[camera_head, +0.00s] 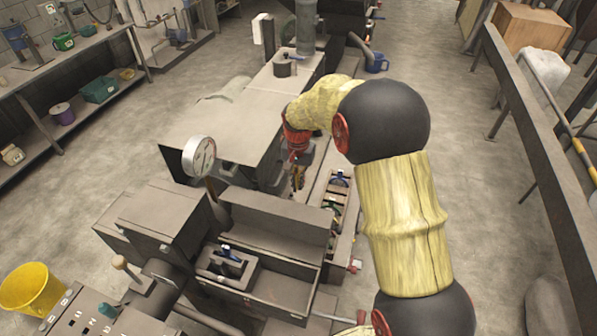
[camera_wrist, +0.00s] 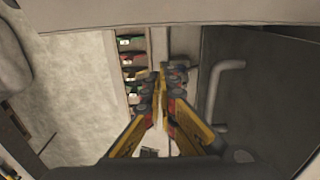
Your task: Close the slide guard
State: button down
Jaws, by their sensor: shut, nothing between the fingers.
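The slide guard appears to be the large grey hood (camera_head: 235,125) over the machine bed in the head view. In the wrist view a dark panel (camera_wrist: 260,90), which seems to be its side face, stands on the right with a grey bar handle (camera_wrist: 222,95). My gripper (camera_head: 297,180) points down beside the hood's right side in the head view. Its yellow fingers are shut and empty. In the wrist view the fingertips (camera_wrist: 160,78) are left of the handle, with a gap in the picture; depth is hard to tell. The handle is hidden in the head view.
A tray of small coloured tools (camera_head: 338,195) lies right of my gripper. An open grey box (camera_head: 275,235) is in front. A yellow bucket (camera_head: 34,290) and open floor lie at left; a long rail (camera_head: 535,165) is at right.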

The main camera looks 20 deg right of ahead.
jog(key=shift+s+a+p, duration=0.3)
jog(key=shift+s+a, duration=0.25)
jog(key=shift+s, duration=0.2)
jog(key=shift+s+a+p, duration=0.3)
jog(key=shift+s+a, duration=0.25)
jog(key=shift+s, duration=0.2)
jog(key=shift+s, duration=0.1)
